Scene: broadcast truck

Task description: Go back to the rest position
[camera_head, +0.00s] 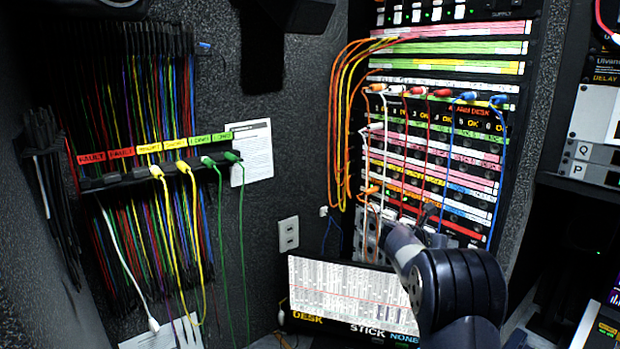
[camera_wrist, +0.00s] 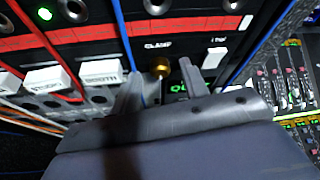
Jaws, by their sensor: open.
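My gripper (camera_wrist: 160,76) is open in the wrist view, with its two grey fingers pointing at a dark panel. A small brass-coloured connector (camera_wrist: 160,68) shows between the fingertips; I cannot tell whether they touch it. A blue cable (camera_wrist: 124,40) runs close by the left finger. The arm hides part of the rack's bottom rows.
Orange, white, red and blue cables (camera_head: 432,130) hang across the rack front. A screen (camera_head: 345,293) stands low, left of my arm. Labelled yellow and green cables (camera_head: 200,165) hang on the left wall. A dark shelf (camera_head: 585,190) juts out at right.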

